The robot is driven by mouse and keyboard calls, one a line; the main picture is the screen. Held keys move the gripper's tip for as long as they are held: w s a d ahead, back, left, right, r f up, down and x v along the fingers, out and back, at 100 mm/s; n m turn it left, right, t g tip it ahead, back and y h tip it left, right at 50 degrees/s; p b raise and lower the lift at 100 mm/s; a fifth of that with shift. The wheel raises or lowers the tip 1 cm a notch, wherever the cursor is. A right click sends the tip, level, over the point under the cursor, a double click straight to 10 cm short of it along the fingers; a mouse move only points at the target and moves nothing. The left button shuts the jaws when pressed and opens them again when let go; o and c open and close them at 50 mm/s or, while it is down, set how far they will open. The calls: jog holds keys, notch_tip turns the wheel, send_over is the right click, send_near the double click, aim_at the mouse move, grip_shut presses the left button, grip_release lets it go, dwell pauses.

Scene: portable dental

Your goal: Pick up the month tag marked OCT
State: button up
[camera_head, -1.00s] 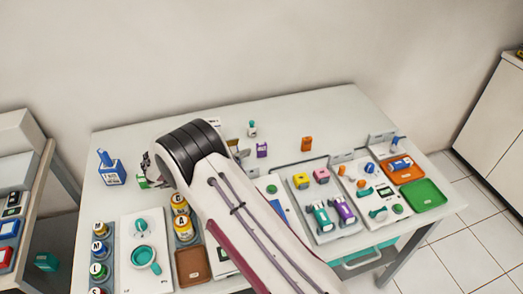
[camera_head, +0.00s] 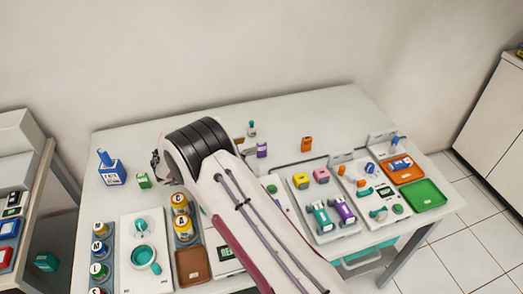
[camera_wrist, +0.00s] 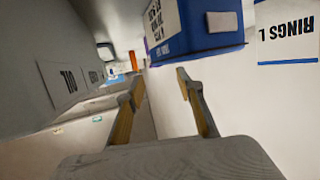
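No marking OCT can be read in either view. Small upright tag-like blocks stand on the table in the head view: a green one (camera_head: 143,181) at left, a purple one (camera_head: 262,150) at the back middle and an orange one (camera_head: 306,144) further right. Their lettering is too small to read. My gripper (camera_wrist: 157,80) shows in the wrist view with its two fingers apart and nothing between them. In the head view my arm hides most of it.
In the wrist view a blue-and-white labelled box (camera_wrist: 197,25) is close above the fingers. A panel labelled RINGS (camera_wrist: 288,30) is at right. In the head view, a blue box (camera_head: 111,174), jars (camera_head: 183,229), a brown tray (camera_head: 192,266) and a green tray (camera_head: 425,194) occupy the table.

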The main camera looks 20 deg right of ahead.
aim_at(260, 144)
jog(key=shift+s+f+x, duration=0.1)
jog(key=shift+s+x, duration=0.05)
jog(key=shift+x, duration=0.7)
jog(key=shift+s+f+x, duration=0.1)
jog(key=shift+x, duration=0.8)
jog(key=shift+s+f+x, duration=0.1)
jog(key=shift+s+x, duration=0.05)
jog(key=shift+x, duration=0.7)
grip_shut()
